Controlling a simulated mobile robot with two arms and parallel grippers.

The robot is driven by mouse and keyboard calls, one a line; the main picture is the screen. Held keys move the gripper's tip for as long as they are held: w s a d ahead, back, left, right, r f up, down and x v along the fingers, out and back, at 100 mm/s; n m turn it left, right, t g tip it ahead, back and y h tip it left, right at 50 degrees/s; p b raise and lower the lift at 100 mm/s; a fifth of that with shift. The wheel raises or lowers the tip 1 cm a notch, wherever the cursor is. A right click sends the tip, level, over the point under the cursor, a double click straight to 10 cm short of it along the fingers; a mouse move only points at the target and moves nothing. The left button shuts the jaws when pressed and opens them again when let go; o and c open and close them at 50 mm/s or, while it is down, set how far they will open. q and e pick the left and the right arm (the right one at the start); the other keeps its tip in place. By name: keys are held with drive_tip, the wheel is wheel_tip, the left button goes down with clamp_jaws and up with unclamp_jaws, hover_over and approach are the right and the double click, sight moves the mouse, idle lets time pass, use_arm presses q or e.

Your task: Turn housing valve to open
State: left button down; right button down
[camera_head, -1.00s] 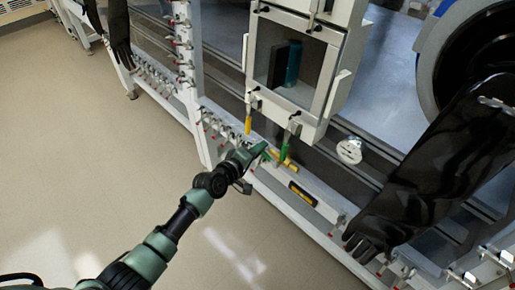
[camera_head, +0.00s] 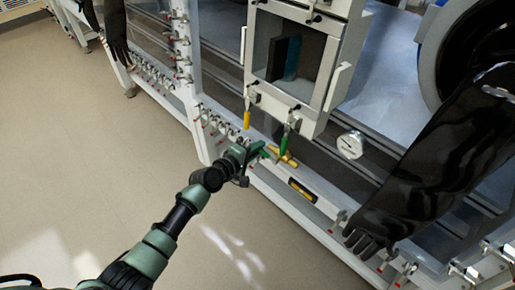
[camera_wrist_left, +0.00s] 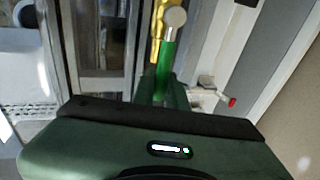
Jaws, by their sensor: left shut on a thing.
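The housing valve has a brass body (camera_head: 287,159) on the white lower rail of the glovebox frame, below the small chamber. Its green lever (camera_head: 268,153) points left, toward my left gripper. My left gripper (camera_head: 253,154) is shut on the lever's outer end. In the left wrist view the green lever (camera_wrist_left: 166,58) runs from a silver nut into the dark green fingers (camera_wrist_left: 160,92), with the brass body (camera_wrist_left: 157,30) behind it. The fingers hide the lever's end. My right gripper does not show.
A yellow handle (camera_head: 247,119) and another green handle (camera_head: 284,142) hang under the chamber (camera_head: 300,60). A round gauge (camera_head: 350,145) is right of them. A black glove (camera_head: 420,190) hangs at the right. Small red-tipped taps (camera_head: 213,120) line the rail. Floor at left is clear.

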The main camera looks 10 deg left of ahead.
use_arm(q)
drive_tip(key=c, duration=1.4)
unclamp_jaws()
drive_tip(key=shift+f, duration=0.1)
drive_tip(key=shift+c, duration=0.2)
drive_tip(key=p+v, duration=0.1)
drive_tip(key=v, duration=0.7)
drive_tip(key=s+a+f+m+g+y+p, duration=0.1)
drive_tip(key=s+a+f+m+g+y, duration=0.15)
drive_tip(key=s+f, duration=0.45)
drive_tip(key=s+a+f+m+g+y, duration=0.1)
drive_tip(key=s+a+f, duration=0.2)
drive_tip(key=f, duration=0.8)
drive_tip(key=s+a+f+m+g+y+p, duration=0.1)
drive_tip(key=s+a+f+m, duration=0.15)
drive_tip(key=s+f, duration=0.5)
drive_tip(key=s+a+f+m+g+y, duration=0.1)
drive_tip(key=s+f, duration=0.4)
drive_tip(key=s, duration=0.6)
drive_tip(key=s+a+f+m+g+y, duration=0.1)
drive_tip(key=s+a+f+m+g, duration=0.1)
drive_tip(key=s+f, duration=0.4)
drive_tip(key=s+a+f+m+g+y, duration=0.1)
drive_tip(key=s+f+m+g, duration=0.3)
drive_tip(key=s, duration=1.2)
drive_tip(key=shift+a+f+m+p, duration=0.3)
drive_tip(key=shift+f+m, duration=0.2)
drive_tip(key=shift+f, duration=0.2)
